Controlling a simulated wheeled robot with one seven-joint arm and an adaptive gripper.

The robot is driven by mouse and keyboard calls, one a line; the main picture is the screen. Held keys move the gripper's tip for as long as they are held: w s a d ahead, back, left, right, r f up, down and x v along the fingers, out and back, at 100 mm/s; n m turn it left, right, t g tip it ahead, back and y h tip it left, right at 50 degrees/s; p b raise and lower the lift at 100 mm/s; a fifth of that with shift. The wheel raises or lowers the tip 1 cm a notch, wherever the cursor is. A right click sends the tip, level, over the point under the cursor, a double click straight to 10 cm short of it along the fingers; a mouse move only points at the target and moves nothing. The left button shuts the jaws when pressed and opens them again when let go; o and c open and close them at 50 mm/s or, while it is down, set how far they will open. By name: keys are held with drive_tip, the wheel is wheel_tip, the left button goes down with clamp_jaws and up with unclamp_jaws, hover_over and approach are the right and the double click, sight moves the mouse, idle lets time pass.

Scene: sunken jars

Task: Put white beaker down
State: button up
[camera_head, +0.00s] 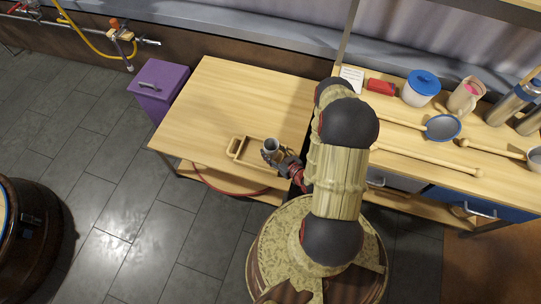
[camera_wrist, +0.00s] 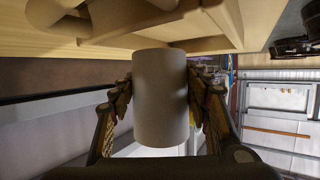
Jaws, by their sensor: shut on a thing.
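The white beaker (camera_wrist: 160,100) looks grey in the wrist view and sits between the two fingers of my gripper (camera_wrist: 162,105), which is shut on its sides. In the head view the beaker (camera_head: 270,145) appears small and upright at the tip of my gripper (camera_head: 277,155). It is over or in the right part of a wooden tray (camera_head: 233,147) near the front edge of the left table. I cannot tell whether its base touches the tray.
The wooden table (camera_head: 215,105) is mostly clear behind the tray. A purple bin (camera_head: 160,88) stands at its left. On the right counter are a blue-lidded pot (camera_head: 420,88), a pink-filled jug (camera_head: 466,97), a red object (camera_head: 380,87) and long ladles (camera_head: 442,127).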

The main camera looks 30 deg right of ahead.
sight(275, 158)
drive_tip(key=shift+w+a+f, duration=0.1)
drive_tip(key=shift+w+f, duration=0.1)
drive_tip(key=shift+f, duration=0.05)
drive_tip(key=shift+f+b, duration=0.9)
drive_tip(key=shift+f, duration=0.65)
drive_tip(key=shift+f, duration=0.1)
drive_tip(key=o, duration=1.1)
drive_tip(key=shift+o, duration=0.2)
drive_tip(key=shift+s+r, duration=0.25)
drive_tip(key=p+v, duration=0.2)
drive_tip(key=v, duration=0.7)
drive_tip(key=shift+s+r+p, duration=0.1)
drive_tip(key=shift+s+p, duration=0.15)
drive_tip(key=shift+p, duration=0.1)
drive_tip(key=shift+v, duration=0.9)
